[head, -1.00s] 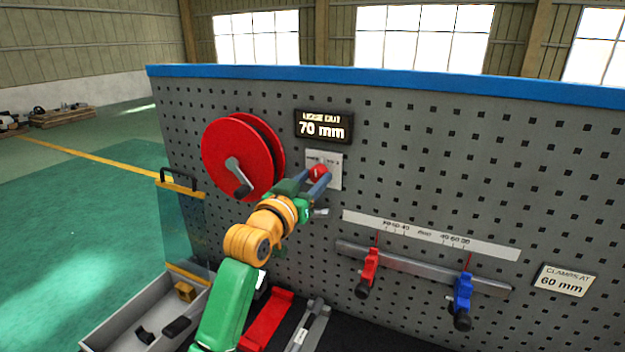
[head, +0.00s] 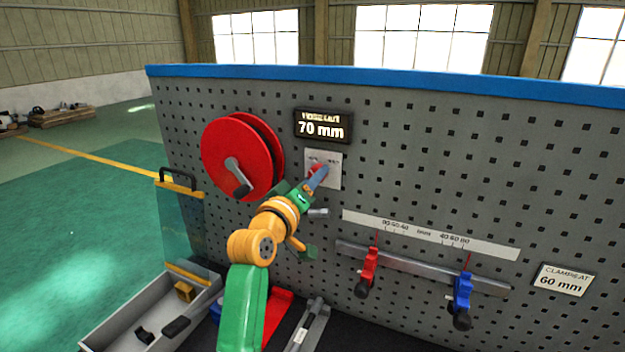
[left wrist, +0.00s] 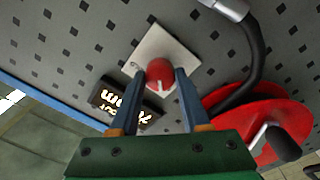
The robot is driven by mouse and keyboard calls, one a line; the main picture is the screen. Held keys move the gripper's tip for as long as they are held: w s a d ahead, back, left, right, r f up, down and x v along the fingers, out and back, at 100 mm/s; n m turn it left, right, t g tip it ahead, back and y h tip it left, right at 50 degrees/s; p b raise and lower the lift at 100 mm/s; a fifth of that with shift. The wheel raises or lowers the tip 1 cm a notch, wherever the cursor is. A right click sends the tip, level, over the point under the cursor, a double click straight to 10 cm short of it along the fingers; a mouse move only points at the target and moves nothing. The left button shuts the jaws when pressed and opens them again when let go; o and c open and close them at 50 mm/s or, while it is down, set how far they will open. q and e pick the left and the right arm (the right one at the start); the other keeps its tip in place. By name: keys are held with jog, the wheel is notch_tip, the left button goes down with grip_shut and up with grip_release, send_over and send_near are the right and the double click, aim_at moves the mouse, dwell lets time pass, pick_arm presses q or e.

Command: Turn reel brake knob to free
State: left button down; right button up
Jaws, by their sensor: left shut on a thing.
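The red brake knob (left wrist: 160,74) sits on a pale square plate (left wrist: 158,45) on the pegboard. In the head view the knob (head: 318,170) is partly hidden by my gripper, and its plate (head: 333,172) shows behind. My left gripper (left wrist: 162,82) is shut on the knob, one finger on each side. In the head view the left gripper (head: 316,180) reaches it from the lower left. A white mark shows on the knob's face; the plate's lettering is too small to read. The red reel (head: 240,158) with its crank is left of the plate. My right gripper is not in view.
A display reading 70 mm (head: 323,126) is just above the plate. A rail with a red clamp (head: 368,272) and a blue clamp (head: 462,300) is at lower right. A grey tray (head: 110,335) stands at lower left. A black hose (left wrist: 252,60) runs near the reel.

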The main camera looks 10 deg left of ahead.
pick_arm(q)
jog(key=shift+r, duration=0.35)
jog(key=c, duration=0.6)
grip_release()
jog(key=shift+c, duration=0.2)
jog(key=shift+o, duration=1.3)
jog(key=shift+f, duration=0.15)
jog(key=shift+w+f, duration=0.1)
jog(key=b+v, duration=0.3)
jog(key=v, duration=0.4)
